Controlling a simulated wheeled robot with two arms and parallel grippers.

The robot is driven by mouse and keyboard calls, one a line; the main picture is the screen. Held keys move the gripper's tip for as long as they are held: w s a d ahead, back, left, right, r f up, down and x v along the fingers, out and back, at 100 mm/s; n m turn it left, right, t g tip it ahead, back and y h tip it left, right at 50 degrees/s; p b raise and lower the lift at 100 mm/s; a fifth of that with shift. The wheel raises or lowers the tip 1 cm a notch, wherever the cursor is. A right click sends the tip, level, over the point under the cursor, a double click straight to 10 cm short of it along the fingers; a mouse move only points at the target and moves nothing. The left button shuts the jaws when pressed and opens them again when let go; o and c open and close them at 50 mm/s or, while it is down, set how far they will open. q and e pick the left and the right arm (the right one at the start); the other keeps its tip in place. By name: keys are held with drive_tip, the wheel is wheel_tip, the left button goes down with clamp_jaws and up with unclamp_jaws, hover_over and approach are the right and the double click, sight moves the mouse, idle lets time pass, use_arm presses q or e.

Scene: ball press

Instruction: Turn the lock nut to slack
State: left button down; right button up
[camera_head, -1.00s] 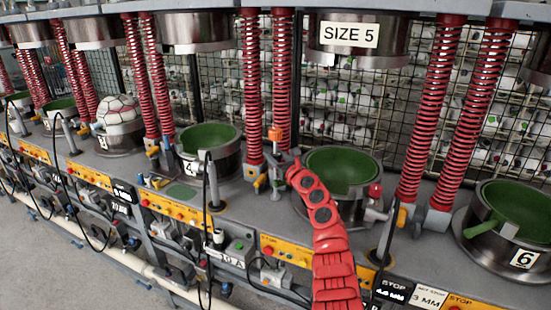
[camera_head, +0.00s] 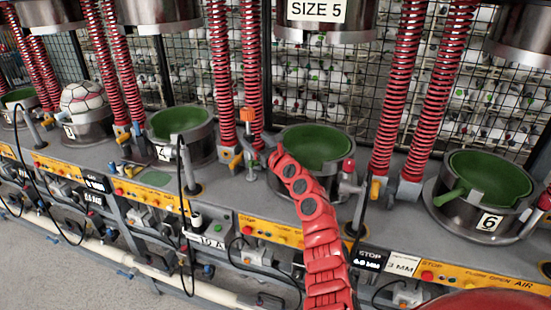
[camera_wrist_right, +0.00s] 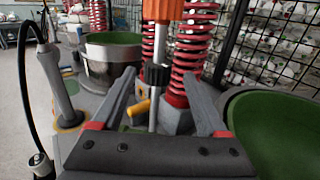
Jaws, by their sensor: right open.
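A slim upright metal rod (camera_wrist_right: 155,110) with an orange top (camera_head: 247,115) stands left of the size 5 green cup. A black nut-like collar (camera_wrist_right: 157,75) sits on this rod below the orange part, which also shows at the top of the right wrist view (camera_wrist_right: 162,10). A yellow lever (camera_wrist_right: 138,107) sticks out beside the rod. My right gripper (camera_wrist_right: 160,78) is open, its grey fingers to either side of the rod and collar, with gaps visible. In the head view the red right arm hides part of the gripper. My left gripper is out of view.
The size 5 cup (camera_head: 314,145) stands close to the right of my right gripper. Red springs (camera_head: 221,70) rise behind the rod. Cup 4 (camera_head: 180,124) is to the left and cup 6 (camera_head: 489,178) to the right. A black cable (camera_head: 182,215) loops in front of the bench.

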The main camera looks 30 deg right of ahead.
drive_tip(key=s+p, duration=0.1)
drive_tip(key=s, duration=1.2)
drive_tip(key=shift+d+p, duration=0.3)
drive_tip(key=shift+d, duration=0.1)
